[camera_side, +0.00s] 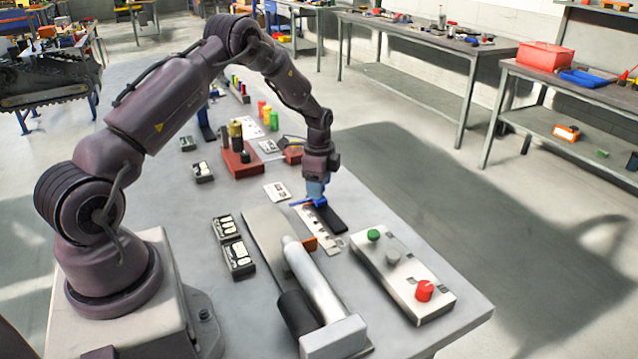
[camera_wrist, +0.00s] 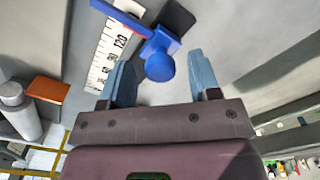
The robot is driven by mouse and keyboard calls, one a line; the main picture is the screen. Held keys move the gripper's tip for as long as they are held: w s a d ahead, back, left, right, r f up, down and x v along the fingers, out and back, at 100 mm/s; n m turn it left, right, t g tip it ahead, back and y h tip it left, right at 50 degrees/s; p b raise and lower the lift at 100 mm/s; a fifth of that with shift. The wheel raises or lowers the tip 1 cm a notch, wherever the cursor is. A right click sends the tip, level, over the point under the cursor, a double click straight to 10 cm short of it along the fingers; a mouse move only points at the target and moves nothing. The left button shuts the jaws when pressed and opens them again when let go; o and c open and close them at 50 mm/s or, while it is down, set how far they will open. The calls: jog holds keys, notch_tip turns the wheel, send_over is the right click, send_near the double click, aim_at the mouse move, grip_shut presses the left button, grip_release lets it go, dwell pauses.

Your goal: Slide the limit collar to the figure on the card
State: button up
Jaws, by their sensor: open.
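The blue limit collar (camera_wrist: 160,54) has a round knob and a bar reaching across a white numbered scale (camera_wrist: 97,70). In the wrist view the bar crosses the scale just beyond the printed 120, with a red line along it. In the side view the collar (camera_side: 301,203) shows below my gripper (camera_side: 315,194), partly covered by it. My gripper (camera_wrist: 159,62) is open, one finger on each side of the knob, with gaps visible in the wrist view. A white card (camera_side: 277,192) lies left of the collar in the side view; its figure is too small to read.
A silver cylinder (camera_side: 312,280) and an orange block (camera_side: 310,243) stand in front of the collar. A dark block (camera_side: 330,218) lies beside it. A control box (camera_side: 400,272) with green, grey and red knobs is at right. Two black-framed boxes (camera_side: 238,258) sit at left.

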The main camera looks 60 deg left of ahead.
grip_shut()
jog(key=d, duration=0.9)
jog(key=shift+d, duration=0.35)
jog(key=shift+c, duration=0.9)
grip_release()
jog(key=shift+d, duration=0.1)
jog(key=shift+o, duration=0.9)
jog(key=shift+a, duration=0.2)
notch_tip(320, 180, up, 13)
